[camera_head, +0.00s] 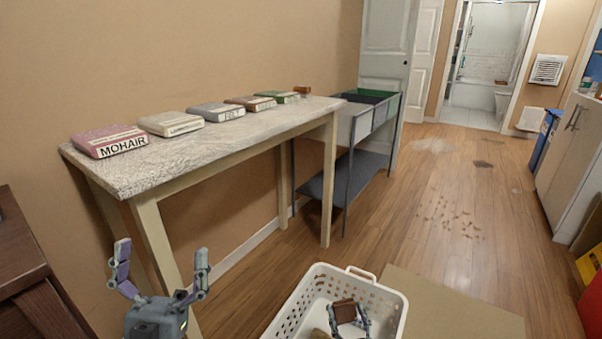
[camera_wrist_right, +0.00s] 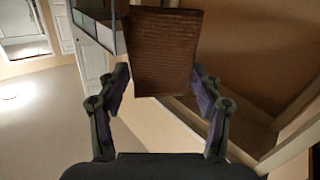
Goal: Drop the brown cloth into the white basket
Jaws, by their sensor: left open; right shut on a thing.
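The brown cloth (camera_head: 344,310) is a small folded rectangle held in my right gripper (camera_head: 350,322). In the right wrist view the cloth (camera_wrist_right: 163,50) sits between the two fingertips of the right gripper (camera_wrist_right: 163,85), which is shut on it. In the head view the cloth and right gripper appear within the outline of the white basket (camera_head: 378,288), a perforated plastic basket on the floor at the bottom. I cannot tell how high above its bottom the cloth is. My left gripper (camera_head: 162,265) is open and empty at the lower left, in front of the table.
A stone-topped table (camera_head: 215,148) along the left wall carries several labelled folded cloths, including a pink MOHAIR one (camera_head: 108,141). A metal bin stand (camera_head: 360,125) is behind it. A dark wooden unit (camera_head: 20,250) is at left. A cardboard sheet (camera_head: 450,310) lies right of the basket.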

